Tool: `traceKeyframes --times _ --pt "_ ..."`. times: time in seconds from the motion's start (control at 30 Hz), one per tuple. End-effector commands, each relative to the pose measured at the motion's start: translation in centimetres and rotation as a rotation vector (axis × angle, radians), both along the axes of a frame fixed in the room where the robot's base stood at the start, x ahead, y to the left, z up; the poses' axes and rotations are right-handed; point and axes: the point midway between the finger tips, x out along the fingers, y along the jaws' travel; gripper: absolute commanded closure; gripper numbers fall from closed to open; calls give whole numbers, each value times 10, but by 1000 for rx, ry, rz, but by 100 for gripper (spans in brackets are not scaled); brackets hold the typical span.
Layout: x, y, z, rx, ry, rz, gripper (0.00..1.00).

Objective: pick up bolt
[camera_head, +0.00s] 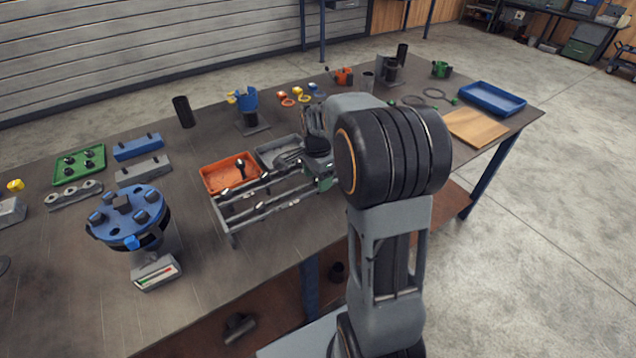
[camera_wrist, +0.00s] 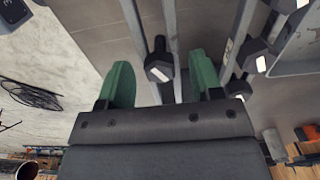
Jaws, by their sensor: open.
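My gripper (camera_wrist: 162,72) has two green fingers, spread apart with nothing held between them. A dark bolt with a hex head (camera_wrist: 158,67) hangs in the metal rail rack and appears between the fingertips in the wrist view; I cannot tell its depth. Other similar bolts (camera_wrist: 255,56) sit along the rails to the right. In the head view the rail rack (camera_head: 232,226) stands near the table's front edge, and my gripper (camera_head: 325,183) is at its right end, partly hidden by my arm.
An orange tray (camera_head: 212,184) with a dark bolt in it and a grey tray (camera_head: 270,152) stand behind the rack. A blue flanged piece (camera_head: 120,232) with several bolts stands to the left. Bare table (camera_head: 205,275) lies between it and the rack.

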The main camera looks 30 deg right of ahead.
Motion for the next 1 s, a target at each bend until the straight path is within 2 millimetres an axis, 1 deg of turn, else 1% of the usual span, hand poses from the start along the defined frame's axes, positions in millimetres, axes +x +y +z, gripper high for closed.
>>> traceKeyframes --times 0.2,0.8,1.0 --pt "0 0 -1 0 0 0 40" --pt "0 0 0 0 0 0 97" --pt "0 0 0 0 0 0 98"
